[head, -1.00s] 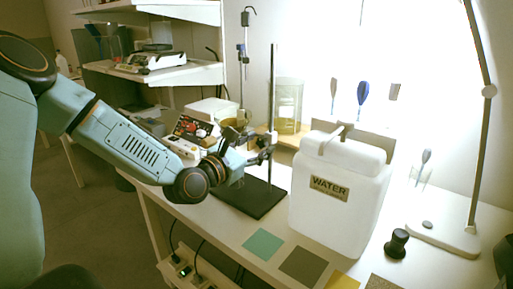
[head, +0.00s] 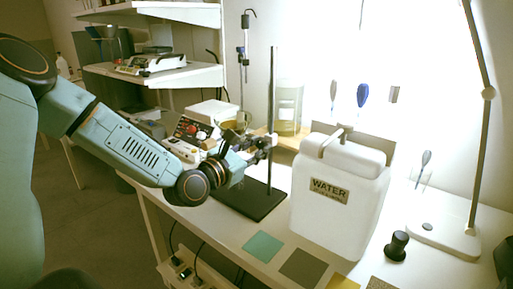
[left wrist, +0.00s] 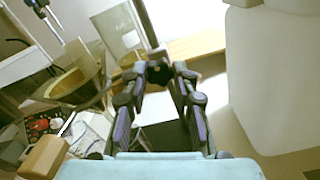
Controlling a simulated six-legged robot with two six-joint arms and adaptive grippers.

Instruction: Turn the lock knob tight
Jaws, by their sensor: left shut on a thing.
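The lock knob (left wrist: 159,73) is a small black knob between the fingertips in the left wrist view. It sits at the clamp on the upright rod (head: 273,90) of a retort stand, whose black base (head: 262,203) rests on the table. My left gripper (head: 262,143) reaches the clamp from the left, and it also shows in the left wrist view (left wrist: 160,78). Its two fingers are shut on the knob. In the head view the fingers and clamp overlap, so the knob is hard to make out there. My right gripper is not in view.
A white water container (head: 340,195) stands close right of the stand. A glass cylinder (head: 289,107) and an amber bowl (head: 232,130) are behind. A red-and-black panel device (head: 193,130) is at the left. Coloured squares, including a green one (head: 263,246), lie along the front edge.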

